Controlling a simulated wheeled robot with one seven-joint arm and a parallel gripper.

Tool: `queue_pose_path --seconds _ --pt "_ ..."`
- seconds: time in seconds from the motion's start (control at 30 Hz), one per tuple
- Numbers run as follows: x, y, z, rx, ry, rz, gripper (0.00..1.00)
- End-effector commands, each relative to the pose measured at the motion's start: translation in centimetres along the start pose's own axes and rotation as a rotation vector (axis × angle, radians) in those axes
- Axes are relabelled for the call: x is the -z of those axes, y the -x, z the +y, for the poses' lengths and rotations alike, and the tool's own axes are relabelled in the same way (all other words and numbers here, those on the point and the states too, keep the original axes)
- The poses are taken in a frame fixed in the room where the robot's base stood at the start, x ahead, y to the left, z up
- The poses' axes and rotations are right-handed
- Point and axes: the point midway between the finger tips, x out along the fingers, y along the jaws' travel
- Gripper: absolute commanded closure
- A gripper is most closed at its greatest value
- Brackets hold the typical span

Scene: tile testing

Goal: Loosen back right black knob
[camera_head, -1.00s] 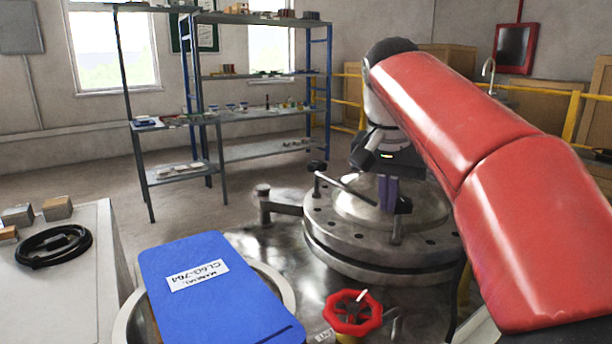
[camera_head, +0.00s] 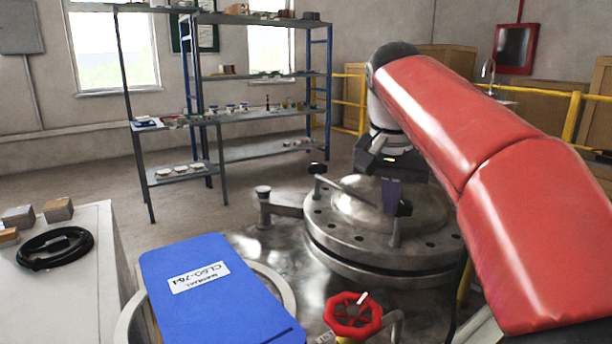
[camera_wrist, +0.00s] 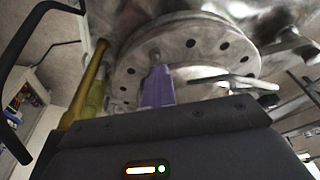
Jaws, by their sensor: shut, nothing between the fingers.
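The round metal lid (camera_head: 345,235) with a ring of bolt holes sits on the vessel. The back right knob cannot be made out; my arm and gripper cover that side. My gripper (camera_head: 390,207) points down over the lid with its purple fingers shut and empty. In the wrist view the shut fingers (camera_wrist: 156,70) reach toward a small metal stud at the lid's rim; contact cannot be told.
A red valve wheel (camera_head: 352,314) and a blue manual (camera_head: 215,295) are in front of the lid. A pale bench (camera_head: 85,290) is at left. Shelves (camera_head: 255,117) and a yellow railing (camera_head: 348,105) stand behind. In the wrist view a yellow post (camera_wrist: 92,85) rises beside the gripper.

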Motion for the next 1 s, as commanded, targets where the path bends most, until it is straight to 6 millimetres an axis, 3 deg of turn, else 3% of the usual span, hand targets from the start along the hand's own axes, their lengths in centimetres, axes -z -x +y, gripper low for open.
queue_pose_path --seconds 1.0 --pt "0.2 0.0 2.6 -0.002 -0.005 0.002 1.0"
